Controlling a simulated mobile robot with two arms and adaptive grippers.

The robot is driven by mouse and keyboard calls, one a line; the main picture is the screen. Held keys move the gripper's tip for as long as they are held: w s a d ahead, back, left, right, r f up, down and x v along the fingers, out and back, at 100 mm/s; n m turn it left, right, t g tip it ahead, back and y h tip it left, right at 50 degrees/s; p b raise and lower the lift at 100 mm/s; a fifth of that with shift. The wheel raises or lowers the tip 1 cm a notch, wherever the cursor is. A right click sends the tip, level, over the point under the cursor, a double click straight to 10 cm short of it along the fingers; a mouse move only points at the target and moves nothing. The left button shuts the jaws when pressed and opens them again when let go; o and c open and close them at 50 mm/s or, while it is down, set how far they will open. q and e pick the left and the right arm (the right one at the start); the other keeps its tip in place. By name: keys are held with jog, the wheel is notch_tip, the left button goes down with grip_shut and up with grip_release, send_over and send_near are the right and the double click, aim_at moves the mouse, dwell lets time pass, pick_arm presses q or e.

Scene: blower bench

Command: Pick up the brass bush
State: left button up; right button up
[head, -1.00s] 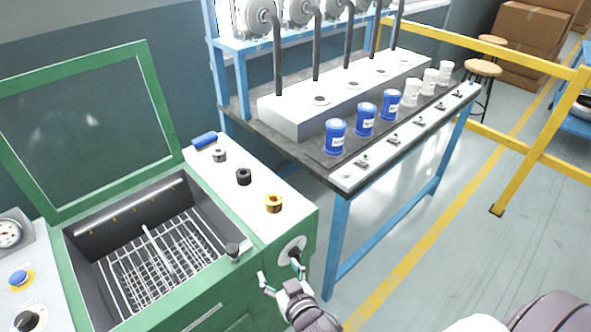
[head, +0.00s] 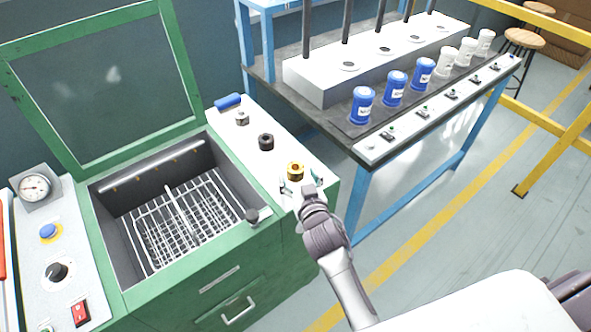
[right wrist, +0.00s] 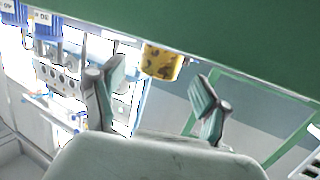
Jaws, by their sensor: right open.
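The brass bush (head: 295,170) is a short golden ring with a dark hole. It stands upright on the white top at the right of the green machine, near its front right corner. My right gripper (head: 301,184) is open and empty, just in front of the bush. In the right wrist view the bush (right wrist: 161,62) shows between the spread fingers (right wrist: 157,84), a little beyond their tips. I cannot tell whether either finger touches it. My left gripper is not in view.
The blue-legged bench (head: 360,215) is at the right.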

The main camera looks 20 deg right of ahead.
aim_at(297, 174)
jog(key=w, duration=0.2)
jog(key=w+f, duration=0.1)
jog(key=w, duration=0.1)
jog(key=shift+d, duration=0.15)
jog(key=shift+s, duration=0.15)
jog(key=shift+c, duration=1.1)
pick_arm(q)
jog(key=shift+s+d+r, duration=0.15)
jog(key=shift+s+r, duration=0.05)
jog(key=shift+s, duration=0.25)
pick_arm(e)
jog(key=shift+r, duration=0.1)
grip_shut()
jog(key=shift+r, duration=0.1)
